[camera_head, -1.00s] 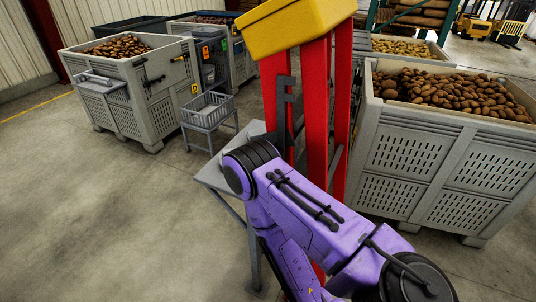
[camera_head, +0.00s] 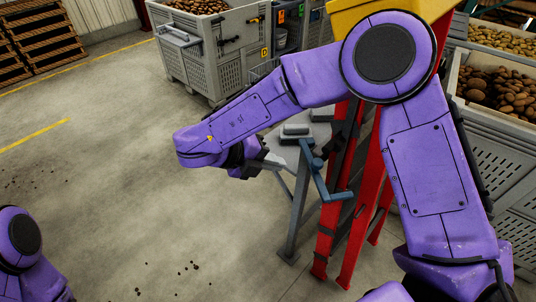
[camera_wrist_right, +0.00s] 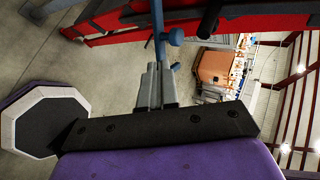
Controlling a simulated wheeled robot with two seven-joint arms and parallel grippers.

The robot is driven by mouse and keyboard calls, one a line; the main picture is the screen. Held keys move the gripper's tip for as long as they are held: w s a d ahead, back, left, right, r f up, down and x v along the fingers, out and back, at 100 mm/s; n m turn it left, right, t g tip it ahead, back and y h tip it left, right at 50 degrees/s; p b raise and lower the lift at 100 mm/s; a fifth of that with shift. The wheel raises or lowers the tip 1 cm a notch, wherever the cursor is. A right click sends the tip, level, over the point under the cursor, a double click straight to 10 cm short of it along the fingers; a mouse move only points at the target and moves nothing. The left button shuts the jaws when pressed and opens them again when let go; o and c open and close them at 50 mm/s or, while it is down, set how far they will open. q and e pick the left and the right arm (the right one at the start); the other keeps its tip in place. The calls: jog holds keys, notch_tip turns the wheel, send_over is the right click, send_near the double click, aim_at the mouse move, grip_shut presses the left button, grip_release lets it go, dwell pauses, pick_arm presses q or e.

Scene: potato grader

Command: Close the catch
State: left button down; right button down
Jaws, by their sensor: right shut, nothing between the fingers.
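My right gripper (camera_head: 268,160) is shut and empty, and its arm reaches across the head view. Its closed fingers (camera_wrist_right: 155,88) also show in the right wrist view. Beyond them is a blue-grey crank-shaped lever (camera_head: 322,172) on the red frame; it also shows in the wrist view (camera_wrist_right: 171,37). The fingers look close to the lever, but I cannot tell whether they touch. Black latch-like fittings (camera_head: 228,41) sit on the grey bin in the back. I cannot tell which part is the catch. My left gripper is out of view.
The red frame (camera_head: 349,225) with its yellow top (camera_head: 345,15) stands behind my right arm. A grey stand (camera_head: 291,215) is beside it. A grey potato bin (camera_head: 513,150) stands at the right. The floor at the left is open.

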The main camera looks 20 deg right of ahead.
aim_at(314, 162)
jog(key=d+r+p+x, duration=0.1)
jog(key=p+x, duration=0.2)
jog(key=x, duration=0.5)
jog(key=shift+r, duration=0.25)
jog(key=shift+d, duration=0.1)
